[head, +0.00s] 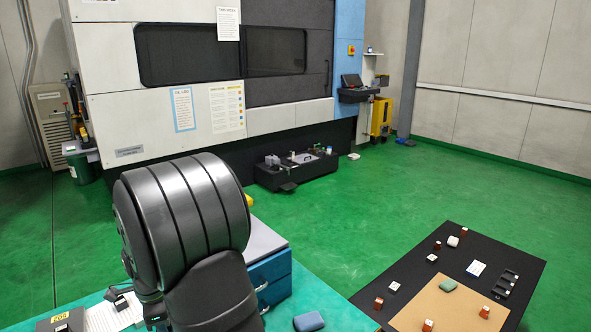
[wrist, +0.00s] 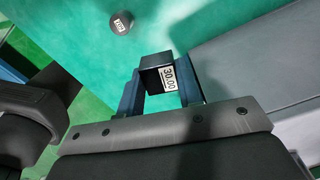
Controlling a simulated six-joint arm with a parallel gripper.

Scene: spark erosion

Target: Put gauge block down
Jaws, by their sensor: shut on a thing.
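The gauge block (wrist: 151,79) is a small dark block with a white label reading 30.00. In the wrist view my gripper (wrist: 160,76) is shut on it, with a finger on each side. A green surface (wrist: 225,32) lies beyond the block; I cannot tell how far below it is, or whether the block touches anything. In the head view my arm fills the lower left, and I cannot make out the block or the jaws there.
A round dark weight (wrist: 122,22) with a label stands on the green surface. A blue drawer unit (head: 270,277) with a grey top is beside my arm. A blue-grey pad (head: 308,321) lies at the front edge. A black table (head: 400,275) at right holds several small pieces.

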